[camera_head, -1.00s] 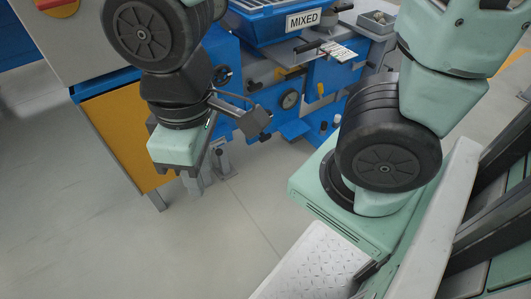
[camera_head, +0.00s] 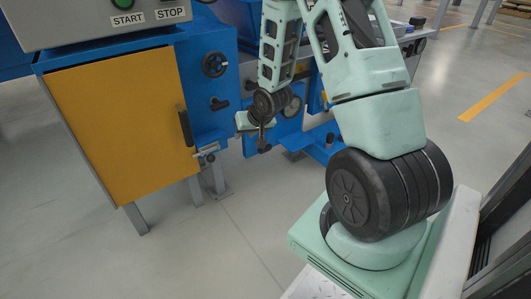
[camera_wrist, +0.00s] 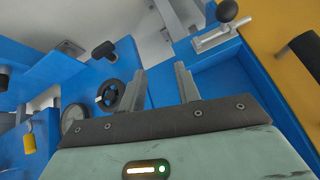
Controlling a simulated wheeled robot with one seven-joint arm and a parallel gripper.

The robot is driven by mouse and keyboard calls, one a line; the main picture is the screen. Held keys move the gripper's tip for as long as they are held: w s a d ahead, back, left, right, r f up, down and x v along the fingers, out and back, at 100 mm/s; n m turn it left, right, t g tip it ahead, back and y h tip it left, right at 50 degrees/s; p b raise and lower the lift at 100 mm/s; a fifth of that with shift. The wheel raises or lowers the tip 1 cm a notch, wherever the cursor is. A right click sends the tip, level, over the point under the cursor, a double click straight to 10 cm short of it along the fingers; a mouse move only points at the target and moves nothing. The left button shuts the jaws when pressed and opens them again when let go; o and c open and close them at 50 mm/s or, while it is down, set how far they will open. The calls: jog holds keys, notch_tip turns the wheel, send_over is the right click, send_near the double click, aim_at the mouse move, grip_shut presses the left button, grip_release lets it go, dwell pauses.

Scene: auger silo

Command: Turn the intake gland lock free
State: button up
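My gripper (camera_wrist: 160,78) is open in the wrist view, with its two grey fingers apart and only blue panel between them. In the head view its pale green body (camera_head: 244,122) is in front of the blue machine; its fingertips cannot be made out. In the wrist view a black handwheel (camera_wrist: 122,96) lies just left of the left finger, with a black knob (camera_wrist: 104,50) beyond it. A lever with a black ball (camera_wrist: 228,12) is at the upper right. No label shows which of these is the intake gland lock. I see no contact with any of them.
The orange cabinet door (camera_head: 125,125) with a black handle (camera_head: 185,128) stands left of my gripper. Another handwheel (camera_head: 214,64) and a black knob (camera_head: 219,103) are on the blue side panel. The grey floor (camera_head: 215,240) in front is clear.

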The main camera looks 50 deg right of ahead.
jog(key=d+f+m+t, duration=0.2)
jog(key=d+f+m, duration=0.1)
jog(key=d+f, duration=0.3)
jog(key=s+d+f+m+t+h, duration=0.35)
jog(key=s+f+m+t, duration=0.55)
jog(key=s+f+m, duration=0.3)
jog(key=shift+d+f+b+x, duration=0.1)
jog(key=shift+b+x, duration=1.2)
jog(key=shift+x, duration=1.5)
jog(key=shift+d+f+b+x, duration=0.1)
jog(key=shift+b+x, duration=1.15)
jog(key=shift+x, duration=1.6)
jog(key=shift+d+b+x, duration=0.15)
jog(key=shift+b+x, duration=1.15)
jog(key=shift+x, duration=1.5)
jog(key=shift+c, duration=0.3)
grip_shut()
